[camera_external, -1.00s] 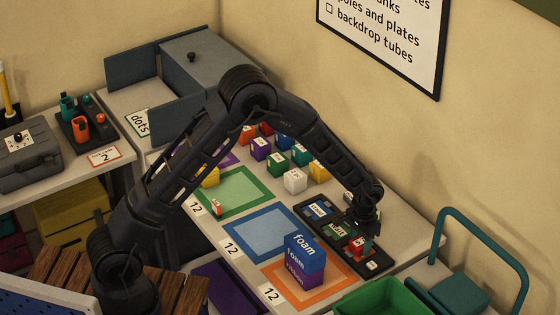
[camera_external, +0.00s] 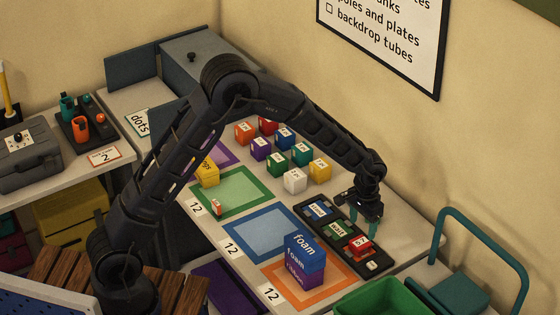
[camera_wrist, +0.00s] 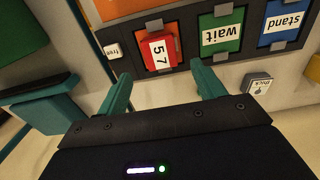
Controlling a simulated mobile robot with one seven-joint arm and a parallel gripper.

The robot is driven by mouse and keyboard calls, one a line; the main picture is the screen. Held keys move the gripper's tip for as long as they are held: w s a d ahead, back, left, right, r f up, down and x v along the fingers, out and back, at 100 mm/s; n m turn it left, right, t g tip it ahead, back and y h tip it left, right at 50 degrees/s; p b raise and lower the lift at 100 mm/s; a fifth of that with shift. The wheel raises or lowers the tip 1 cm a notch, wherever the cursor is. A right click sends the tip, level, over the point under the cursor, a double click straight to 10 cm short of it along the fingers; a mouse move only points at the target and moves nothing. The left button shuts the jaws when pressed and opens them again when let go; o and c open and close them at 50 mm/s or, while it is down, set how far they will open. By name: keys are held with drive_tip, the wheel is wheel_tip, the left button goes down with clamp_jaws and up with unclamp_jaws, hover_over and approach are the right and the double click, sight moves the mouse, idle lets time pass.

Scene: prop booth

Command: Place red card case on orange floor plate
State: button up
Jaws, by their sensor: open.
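The red card case (camera_external: 360,248), with a white label reading 57, rests on the black rack (camera_external: 373,265) at its near end. In the wrist view the red card case (camera_wrist: 158,52) sits tilted over an orange card, beyond and between my fingertips. My gripper (camera_external: 362,226) is open and empty above the rack; its teal fingers also show in the wrist view (camera_wrist: 160,72). The orange floor plate (camera_external: 333,292) lies left of the rack. On it stand a purple ribbon box (camera_external: 303,277) and a blue foam box (camera_external: 305,251), stacked.
Blue "stand" (camera_external: 318,209) and green "wait" (camera_external: 341,228) cards sit in the rack. Blue (camera_external: 237,252) and green (camera_external: 203,204) floor plates lie farther left. Several coloured cubes stand at the back. A green crate (camera_external: 380,298) and a teal cart (camera_external: 462,290) are close by at the right.

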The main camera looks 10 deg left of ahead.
sight(360, 242)
drive_tip(key=w+a+r+n, duration=0.1)
drive_tip(key=w+a+r, duration=0.2)
drive_tip(key=a+r, duration=0.55)
drive_tip(key=w+a+r+n, duration=0.1)
drive_tip(key=w+a+r, duration=0.2)
drive_tip(key=a+r, duration=0.55)
drive_tip(key=a+r+n+t, duration=0.1)
drive_tip(key=a+r, duration=0.3)
drive_tip(key=a, duration=0.4)
drive_tip(key=a+r+n+t, duration=0.1)
drive_tip(key=a+r, duration=0.4)
drive_tip(key=a, duration=0.3)
drive_tip(key=s+a+r+n+t, duration=0.15)
drive_tip(key=s+a, duration=0.25)
drive_tip(key=a, duration=0.4)
drive_tip(key=s+a+r+n, duration=0.1)
drive_tip(key=s+a+r, duration=0.3)
drive_tip(key=a, duration=0.5)
drive_tip(key=s+a+f+n+t, duration=0.1)
drive_tip(key=s+a+f+n, duration=0.1)
drive_tip(key=s+a, duration=0.8)
drive_tip(key=s, duration=0.3)
